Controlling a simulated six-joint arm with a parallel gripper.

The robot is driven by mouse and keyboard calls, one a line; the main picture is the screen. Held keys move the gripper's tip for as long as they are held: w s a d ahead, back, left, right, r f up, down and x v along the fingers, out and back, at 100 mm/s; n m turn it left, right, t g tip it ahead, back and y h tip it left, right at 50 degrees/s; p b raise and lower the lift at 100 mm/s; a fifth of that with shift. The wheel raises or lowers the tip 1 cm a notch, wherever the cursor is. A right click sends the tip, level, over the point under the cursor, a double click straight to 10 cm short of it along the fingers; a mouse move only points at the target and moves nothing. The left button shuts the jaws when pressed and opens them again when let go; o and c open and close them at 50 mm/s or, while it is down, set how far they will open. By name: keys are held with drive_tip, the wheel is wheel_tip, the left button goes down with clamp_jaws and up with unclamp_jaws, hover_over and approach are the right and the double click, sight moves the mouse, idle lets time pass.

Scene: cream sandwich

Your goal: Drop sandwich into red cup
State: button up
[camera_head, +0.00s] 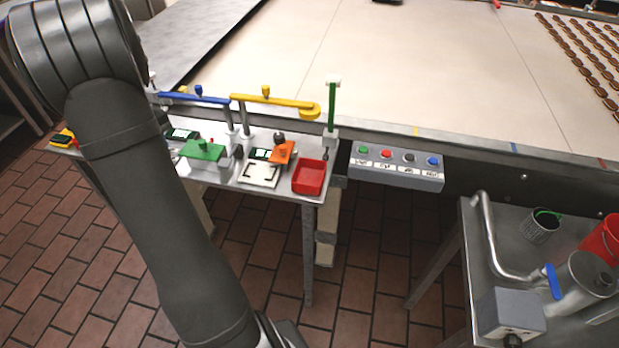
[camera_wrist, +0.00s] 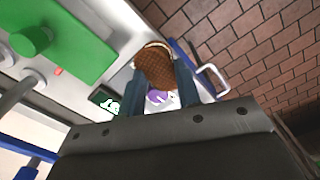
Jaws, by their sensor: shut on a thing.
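In the wrist view my gripper (camera_wrist: 162,88) is shut on a brown, round, waffle-patterned sandwich (camera_wrist: 154,66), with a pale edge showing at its top. The two dark fingers stand on either side of it. A purple and white patch shows just below the sandwich; I cannot tell what it is. In the head view my arm hides the gripper and the sandwich. A red cup (camera_head: 603,238) stands on the metal table at the right edge, partly cut off by the frame. It is far to the right of my arm.
A green block (camera_wrist: 62,38) is left of my gripper. The left bench holds a green-topped device (camera_head: 203,150), an orange piece (camera_head: 282,152) and a red square bin (camera_head: 309,178). A button box (camera_head: 396,167) sits right of it. A pipe (camera_head: 492,245) and wire basket (camera_head: 540,227) stand near the cup.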

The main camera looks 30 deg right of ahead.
idle(0.8)
drive_tip(key=s+d+r+m, duration=0.1)
drive_tip(key=d+r, duration=0.1)
drive_tip(key=d, duration=0.2)
drive_tip(key=s+d+r+m, duration=0.1)
drive_tip(key=d+r, duration=0.1)
drive_tip(key=d, duration=0.3)
drive_tip(key=s+d+r+m, duration=0.1)
drive_tip(key=d+r, duration=0.1)
drive_tip(key=d, duration=0.3)
drive_tip(key=shift+s+d, duration=0.15)
drive_tip(key=shift+s, duration=0.05)
drive_tip(key=s+d+m, duration=0.4)
drive_tip(key=s+d, duration=0.4)
drive_tip(key=s, duration=0.2)
drive_tip(key=s+d+r+m, duration=0.1)
drive_tip(key=s+d+m, duration=0.4)
drive_tip(key=s+d, duration=0.3)
drive_tip(key=s, duration=0.3)
drive_tip(key=shift+d, duration=0.35)
drive_tip(key=shift+s, duration=0.1)
drive_tip(key=shift+f, duration=3.15)
